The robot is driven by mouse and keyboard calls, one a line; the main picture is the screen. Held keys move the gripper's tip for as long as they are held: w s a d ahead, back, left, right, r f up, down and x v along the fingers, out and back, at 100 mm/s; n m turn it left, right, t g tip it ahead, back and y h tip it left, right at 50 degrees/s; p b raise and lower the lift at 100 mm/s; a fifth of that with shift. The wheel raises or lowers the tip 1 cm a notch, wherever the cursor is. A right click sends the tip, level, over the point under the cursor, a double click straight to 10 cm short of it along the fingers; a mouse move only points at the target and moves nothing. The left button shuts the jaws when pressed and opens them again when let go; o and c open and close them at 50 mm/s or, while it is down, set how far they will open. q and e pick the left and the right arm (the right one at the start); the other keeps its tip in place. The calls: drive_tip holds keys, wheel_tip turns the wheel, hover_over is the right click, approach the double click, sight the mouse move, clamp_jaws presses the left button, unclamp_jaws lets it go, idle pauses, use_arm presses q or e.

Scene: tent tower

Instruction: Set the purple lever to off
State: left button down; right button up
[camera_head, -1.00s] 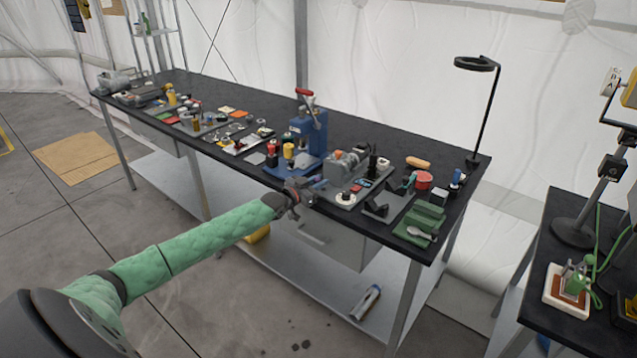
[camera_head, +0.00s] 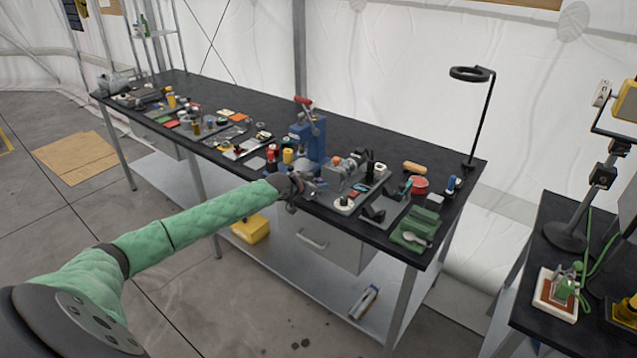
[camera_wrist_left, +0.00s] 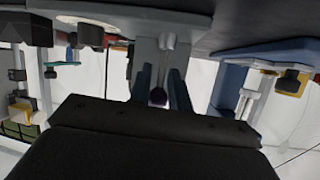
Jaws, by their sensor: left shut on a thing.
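In the head view my left gripper (camera_head: 306,190) is at the front edge of the black workbench (camera_head: 375,140), by the grey device (camera_head: 345,172) right of the blue press. The lever cannot be made out there behind the gripper, and its on or off position cannot be read. My right gripper is in neither view.
The blue press (camera_head: 308,140) with a red handle stands just behind my gripper. A ring lamp (camera_head: 472,74) rises at the bench's right end. Floor in front is clear.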

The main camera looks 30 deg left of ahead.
sight(317, 180)
use_arm(q)
drive_tip(key=shift+w+r+g+p, duration=0.3)
drive_tip(key=shift+w+g+p, duration=0.25)
drive_tip(key=shift+g, duration=0.45)
drive_tip(key=shift+f+g+p, duration=0.15)
drive_tip(key=shift+g+p, duration=0.3)
drive_tip(key=shift+g, duration=0.25)
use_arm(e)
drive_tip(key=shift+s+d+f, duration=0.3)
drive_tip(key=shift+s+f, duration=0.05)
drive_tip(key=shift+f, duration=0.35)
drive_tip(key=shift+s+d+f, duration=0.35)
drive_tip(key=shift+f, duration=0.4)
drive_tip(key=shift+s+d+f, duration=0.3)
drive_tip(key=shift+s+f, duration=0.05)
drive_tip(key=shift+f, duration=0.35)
use_arm(q)
drive_tip(key=c, duration=1.4)
unclamp_jaws()
drive_tip(key=shift+w, duration=0.1)
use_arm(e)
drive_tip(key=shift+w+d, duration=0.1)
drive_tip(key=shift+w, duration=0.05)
use_arm(q)
drive_tip(key=shift+o, duration=0.2)
